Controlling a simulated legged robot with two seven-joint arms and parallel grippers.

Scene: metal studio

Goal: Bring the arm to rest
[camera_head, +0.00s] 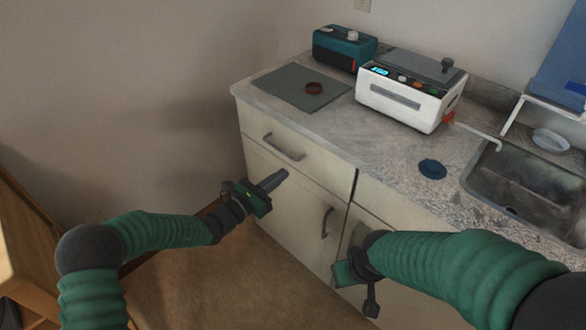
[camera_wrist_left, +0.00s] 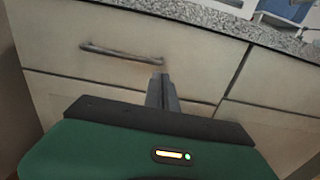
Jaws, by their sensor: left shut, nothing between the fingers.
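My left arm comes in from the left in the head view. Its gripper (camera_head: 275,181) is shut and empty in front of the cabinet's drawer fronts, below the counter edge. In the left wrist view its closed fingers (camera_wrist_left: 161,90) point toward the drawer front, under the drawer handle (camera_wrist_left: 120,53). My right arm comes in from the lower right of the head view. Its gripper (camera_head: 371,300) hangs low in front of the cabinet door, and its fingers are too small and dark to read.
A sink (camera_head: 520,180) is at the right. Open floor (camera_head: 215,285) lies left of the cabinet.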

